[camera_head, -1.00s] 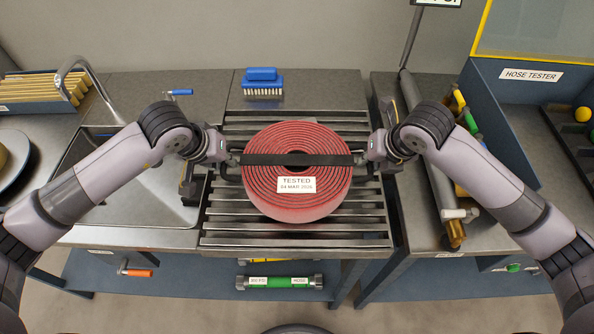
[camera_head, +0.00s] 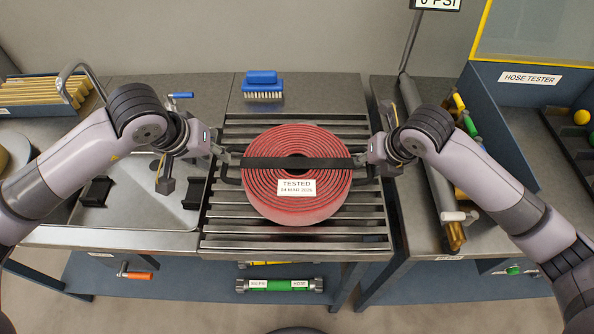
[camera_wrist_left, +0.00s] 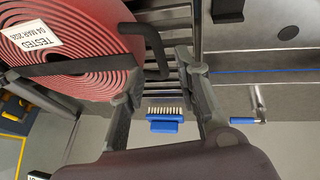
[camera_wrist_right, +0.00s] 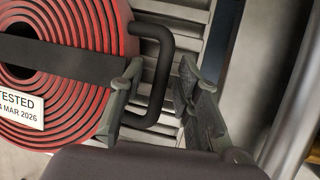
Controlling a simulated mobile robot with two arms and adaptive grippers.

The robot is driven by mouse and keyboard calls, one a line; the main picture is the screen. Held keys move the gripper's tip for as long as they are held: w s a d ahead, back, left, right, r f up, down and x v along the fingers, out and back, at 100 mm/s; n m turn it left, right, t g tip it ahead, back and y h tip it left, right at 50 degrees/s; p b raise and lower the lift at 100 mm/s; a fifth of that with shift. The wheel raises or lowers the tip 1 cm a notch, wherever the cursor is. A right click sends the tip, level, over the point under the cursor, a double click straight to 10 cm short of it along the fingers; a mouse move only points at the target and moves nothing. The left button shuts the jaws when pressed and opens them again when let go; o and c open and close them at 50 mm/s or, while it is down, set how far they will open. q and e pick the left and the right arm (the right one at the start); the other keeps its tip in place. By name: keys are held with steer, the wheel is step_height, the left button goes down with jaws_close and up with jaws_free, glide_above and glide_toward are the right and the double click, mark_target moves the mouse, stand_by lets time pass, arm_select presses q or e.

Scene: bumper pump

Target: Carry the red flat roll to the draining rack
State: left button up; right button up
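The red flat roll (camera_head: 270,195) lies flat on the slatted draining rack (camera_head: 300,247). A black strap (camera_head: 300,162) crosses it, ending in a dark handle on each side, and a white TESTED label faces up. My left gripper (camera_head: 195,168) is open beside the roll's left edge. In the left wrist view its fingers (camera_wrist_left: 160,68) stand wide apart, with the left handle (camera_wrist_left: 148,38) just beyond the fingertips. My right gripper (camera_head: 377,142) is open at the right side. In the right wrist view its fingers (camera_wrist_right: 160,72) are apart with the right handle (camera_wrist_right: 165,50) between them.
A sink (camera_head: 130,215) with dark blocks lies left of the rack. A blue brush (camera_head: 262,85) stands behind the rack. The hose tester bench (camera_head: 520,150) is at right, with a pipe along its near side.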

steer(key=shift+r, duration=0.15)
arm_select(q)
steer(key=v, duration=0.5)
steer(key=shift+r, duration=0.2)
arm_select(e)
steer(key=v, duration=1.1)
steer(key=shift+s+r, duration=0.2)
steer(key=shift+r, duration=0.15)
arm_select(q)
steer(key=shift+s, duration=0.15)
arm_select(e)
steer(key=shift+d+f, duration=0.1)
